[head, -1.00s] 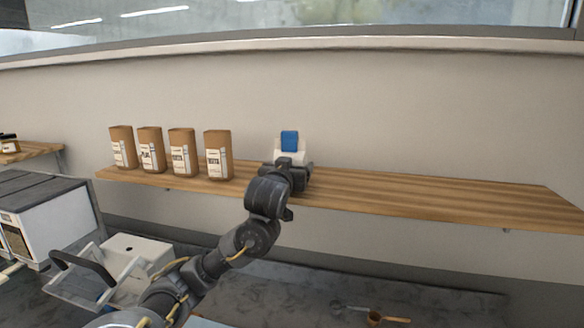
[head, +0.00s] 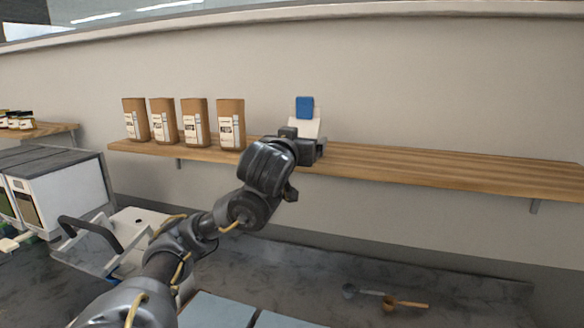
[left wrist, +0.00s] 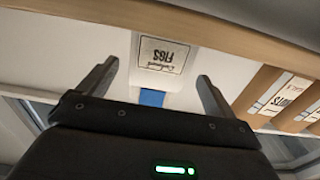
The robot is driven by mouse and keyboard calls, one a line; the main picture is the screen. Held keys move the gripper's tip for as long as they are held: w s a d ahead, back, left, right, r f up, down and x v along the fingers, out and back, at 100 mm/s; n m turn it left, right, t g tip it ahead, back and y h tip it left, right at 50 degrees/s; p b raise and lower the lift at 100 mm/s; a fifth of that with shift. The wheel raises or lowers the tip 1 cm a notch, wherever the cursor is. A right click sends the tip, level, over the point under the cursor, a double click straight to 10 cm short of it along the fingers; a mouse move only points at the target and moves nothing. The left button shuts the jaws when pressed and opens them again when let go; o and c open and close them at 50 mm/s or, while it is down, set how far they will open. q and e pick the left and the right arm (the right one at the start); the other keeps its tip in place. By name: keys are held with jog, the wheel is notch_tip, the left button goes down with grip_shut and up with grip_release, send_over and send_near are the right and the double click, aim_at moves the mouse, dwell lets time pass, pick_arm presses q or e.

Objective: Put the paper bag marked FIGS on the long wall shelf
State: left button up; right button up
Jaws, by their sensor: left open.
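The FIGS bag is white with a blue clip at its top. It stands upright on the long wall shelf (head: 430,166), right of the brown bags, and its upper part (head: 304,126) shows above my gripper in the head view. In the left wrist view its FIGS label (left wrist: 162,56) appears upside down. My left gripper (head: 312,146) is in front of the bag, hiding its lower part. In the wrist view its open fingers (left wrist: 158,72) are spread either side of the bag, with gaps visible on both sides. My right gripper is out of view.
Several brown bags (head: 195,125) stand in a row at the shelf's left end. The shelf right of the FIGS bag is bare. Below is a dark counter with a wooden-handled scoop (head: 405,303). White machines (head: 65,185) and a smaller shelf (head: 50,130) are at left.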

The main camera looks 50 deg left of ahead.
pick_arm(q)
jog(key=b+v, duration=0.1)
jog(key=v, duration=0.4)
jog(key=shift+s+d, duration=0.1)
dwell(0.4)
